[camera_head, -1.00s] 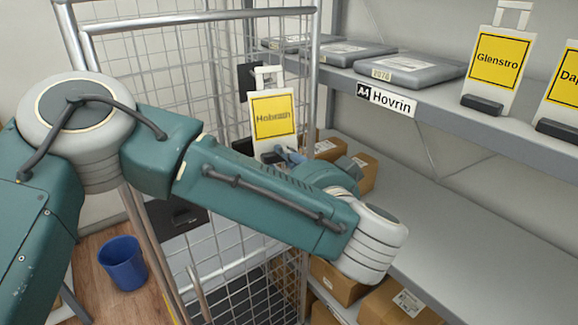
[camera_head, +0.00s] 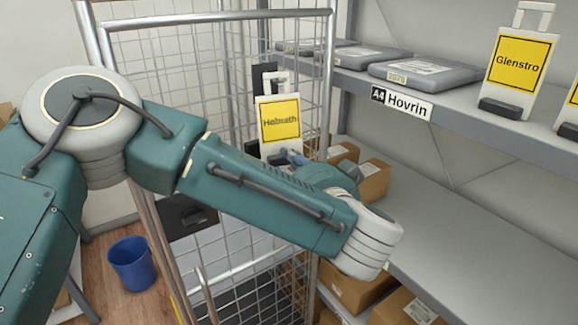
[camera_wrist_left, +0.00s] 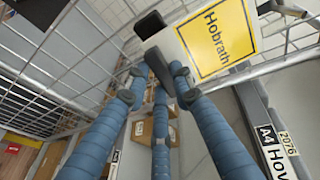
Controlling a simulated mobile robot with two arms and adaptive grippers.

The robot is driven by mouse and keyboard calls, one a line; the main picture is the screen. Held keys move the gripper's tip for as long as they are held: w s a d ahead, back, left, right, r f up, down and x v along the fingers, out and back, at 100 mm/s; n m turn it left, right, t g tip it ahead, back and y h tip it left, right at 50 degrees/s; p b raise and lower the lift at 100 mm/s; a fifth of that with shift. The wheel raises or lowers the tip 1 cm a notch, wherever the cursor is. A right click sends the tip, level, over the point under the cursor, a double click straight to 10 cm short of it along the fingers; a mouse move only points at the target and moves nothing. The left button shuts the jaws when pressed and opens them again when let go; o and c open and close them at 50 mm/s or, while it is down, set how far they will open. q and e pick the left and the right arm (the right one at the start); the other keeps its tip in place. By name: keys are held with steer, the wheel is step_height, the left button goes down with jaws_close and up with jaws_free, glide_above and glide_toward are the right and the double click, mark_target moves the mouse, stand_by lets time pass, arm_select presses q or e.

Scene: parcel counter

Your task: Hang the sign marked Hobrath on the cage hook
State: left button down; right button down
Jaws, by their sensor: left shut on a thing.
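The Hobrath sign (camera_head: 279,121) is a white board with a yellow panel and a white loop handle on top. It is upright by the wire side of the roll cage (camera_head: 222,85). My left gripper (camera_head: 292,158) is shut on the dark block at the sign's lower edge, its fingers partly hidden behind my forearm. In the left wrist view, the blue fingers (camera_wrist_left: 163,80) close around that block below the yellow panel (camera_wrist_left: 216,36). A black plate (camera_head: 263,75) shows behind the handle; I cannot make out the hook or whether the handle touches it. My right gripper is out of view.
A shelf on the right carries grey parcels (camera_head: 425,74), the Hovrin label (camera_head: 401,103) and the Glenstro sign (camera_head: 518,63). Cardboard boxes (camera_head: 374,180) lie on the level below. A blue bin (camera_head: 130,263) stands on the floor at left. The cage's right post (camera_head: 327,95) is close beside the sign.

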arm_select(q)
steer(key=c, duration=1.4)
jaws_free()
